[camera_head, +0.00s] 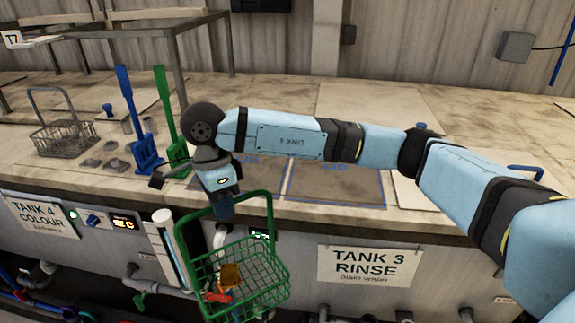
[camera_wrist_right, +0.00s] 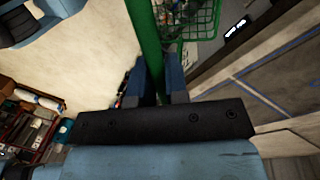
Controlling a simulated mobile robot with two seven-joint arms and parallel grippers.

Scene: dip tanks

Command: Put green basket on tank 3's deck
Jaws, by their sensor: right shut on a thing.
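The green basket (camera_head: 262,285) is a wire basket with a tall handle. It hangs in front of the bench face, left of the "TANK 3 RINSE" sign (camera_head: 368,264), with its body below the deck edge. A yellow-brown piece and a red-orange piece show in it. My right gripper (camera_head: 226,208) is shut on its handle; in the right wrist view the green handle (camera_wrist_right: 147,45) runs between the two fingers (camera_wrist_right: 160,88). Tank 3's deck (camera_head: 335,184) lies behind and above the basket, with blue-outlined dark panels marked "LID". My right arm partly hides it. My left gripper is not seen.
A grey wire basket (camera_head: 62,138), a blue paddle (camera_head: 138,125) and a green paddle (camera_head: 170,120) stand on the deck at left. A metal frame (camera_head: 178,70) rises behind them. Pipes run below the bench front. A blue handle (camera_head: 524,169) lies at right.

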